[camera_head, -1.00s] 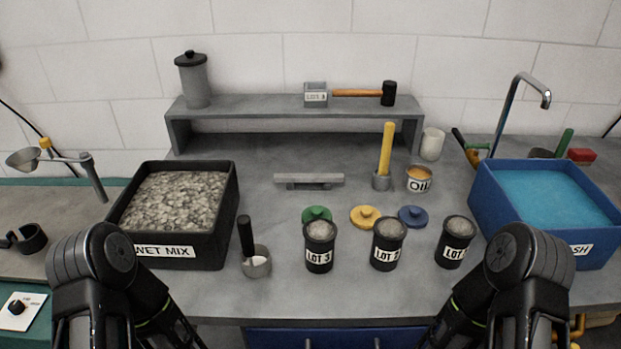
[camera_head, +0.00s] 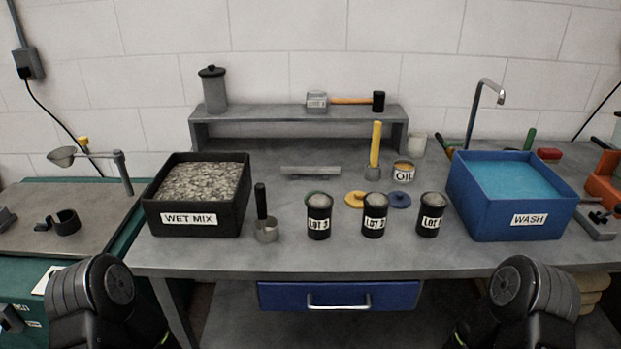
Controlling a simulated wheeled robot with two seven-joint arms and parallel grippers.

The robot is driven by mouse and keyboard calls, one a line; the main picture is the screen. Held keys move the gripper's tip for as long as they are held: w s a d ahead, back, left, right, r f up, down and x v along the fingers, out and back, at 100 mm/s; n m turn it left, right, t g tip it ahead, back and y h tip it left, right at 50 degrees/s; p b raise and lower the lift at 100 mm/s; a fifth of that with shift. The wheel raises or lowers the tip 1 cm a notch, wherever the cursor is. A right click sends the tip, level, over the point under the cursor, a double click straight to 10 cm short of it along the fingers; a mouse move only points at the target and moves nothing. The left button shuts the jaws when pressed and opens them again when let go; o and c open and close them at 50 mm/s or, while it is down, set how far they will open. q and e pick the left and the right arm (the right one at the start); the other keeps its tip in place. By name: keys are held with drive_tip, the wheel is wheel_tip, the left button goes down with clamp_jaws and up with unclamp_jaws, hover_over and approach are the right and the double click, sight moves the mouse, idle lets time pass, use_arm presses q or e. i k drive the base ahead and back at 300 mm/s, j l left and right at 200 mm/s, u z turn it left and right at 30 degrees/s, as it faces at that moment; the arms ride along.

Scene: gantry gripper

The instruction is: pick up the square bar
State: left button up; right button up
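A flat grey bar (camera_head: 311,171) lies on the workbench (camera_head: 285,245), left of the yellow-handled tool and in front of the raised shelf. It is the only bar-like piece I make out; its cross-section is too small to tell. Nothing touches it from my side. My left and right arms show only as dark joints at the bottom corners. Both grippers are out of the frame, so their state is hidden.
Black WET MIX tub (camera_head: 197,197) stands left, blue WASH tub (camera_head: 513,197) right. Between the bar and the front edge stand a scoop (camera_head: 266,229) and LOT cups (camera_head: 319,217), (camera_head: 374,215), (camera_head: 430,216). A shelf (camera_head: 290,117) stands behind. A blue drawer (camera_head: 340,295) is below.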

sight(285, 169)
drive_tip(key=z, duration=1.7)
drive_tip(key=k+j, duration=0.1)
drive_tip(key=j, duration=0.45)
drive_tip(key=k+j, duration=0.1)
drive_tip(key=j, duration=0.95)
drive_tip(key=k, duration=0.05)
